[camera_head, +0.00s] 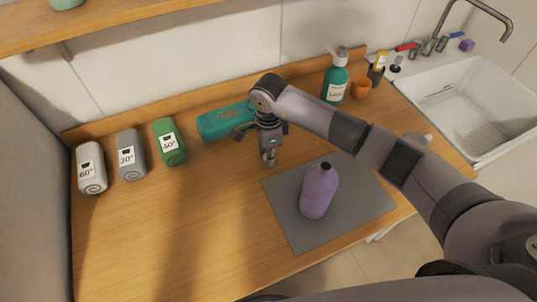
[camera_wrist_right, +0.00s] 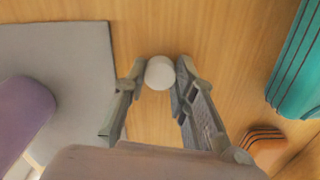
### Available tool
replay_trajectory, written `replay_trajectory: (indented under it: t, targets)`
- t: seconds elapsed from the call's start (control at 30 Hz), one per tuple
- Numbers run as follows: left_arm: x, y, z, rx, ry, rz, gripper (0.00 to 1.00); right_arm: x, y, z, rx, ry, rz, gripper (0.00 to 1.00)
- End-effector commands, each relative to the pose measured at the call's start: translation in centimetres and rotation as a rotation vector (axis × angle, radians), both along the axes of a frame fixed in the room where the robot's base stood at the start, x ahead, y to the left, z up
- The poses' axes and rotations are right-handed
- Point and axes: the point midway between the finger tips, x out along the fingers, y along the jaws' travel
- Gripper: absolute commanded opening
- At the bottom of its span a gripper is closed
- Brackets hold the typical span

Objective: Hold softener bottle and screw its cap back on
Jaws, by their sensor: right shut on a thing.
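A purple softener bottle (camera_head: 319,190) stands upright on a grey mat (camera_head: 350,220), its dark, narrow neck at the top bare of a cap. It shows partly at the left edge of the right wrist view (camera_wrist_right: 22,112). My right gripper (camera_head: 268,159) is to the left of and behind the bottle, apart from it, over the wooden counter. In the right wrist view it is shut on a round white cap (camera_wrist_right: 160,72), held between the fingertips. My left gripper is not in view.
Rolled towels in green (camera_head: 170,142), grey (camera_head: 131,155) and white (camera_head: 91,168) line the left back.

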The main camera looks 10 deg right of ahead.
Motion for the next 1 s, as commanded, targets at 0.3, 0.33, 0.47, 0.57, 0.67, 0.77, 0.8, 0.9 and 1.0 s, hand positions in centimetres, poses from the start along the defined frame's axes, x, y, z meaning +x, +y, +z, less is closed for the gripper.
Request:
replay_trajectory:
  t: [0.3,0.33,0.47,0.57,0.67,0.77,0.8,0.9,1.0]
  targets:
    - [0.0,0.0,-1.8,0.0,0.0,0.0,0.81,0.2,0.0,5.0,0.0,-0.009,0.003,0.14]
    - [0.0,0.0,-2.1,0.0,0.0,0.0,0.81,0.2,0.0,5.9,0.0,-0.011,0.002,0.14]
    - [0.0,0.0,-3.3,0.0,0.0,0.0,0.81,0.2,0.0,9.9,0.0,-0.011,0.002,0.14]
    - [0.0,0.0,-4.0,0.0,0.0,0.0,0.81,0.2,0.0,12.9,-0.001,-0.009,0.001,0.14]
    - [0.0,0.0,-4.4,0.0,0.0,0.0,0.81,0.2,-0.1,15.5,-0.002,-0.008,0.001,0.14]
    - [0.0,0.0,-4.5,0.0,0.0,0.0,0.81,0.1,-0.1,17.4,-0.002,-0.006,0.0,0.14]
    - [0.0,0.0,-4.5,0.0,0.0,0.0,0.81,0.1,-0.1,18.0,-0.003,-0.005,0.001,0.14]
    - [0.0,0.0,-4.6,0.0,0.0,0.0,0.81,0.0,-0.1,18.9,-0.002,-0.003,0.001,0.14]
    - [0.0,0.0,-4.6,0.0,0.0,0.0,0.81,0.0,0.0,19.4,-0.002,-0.002,0.0,0.14]
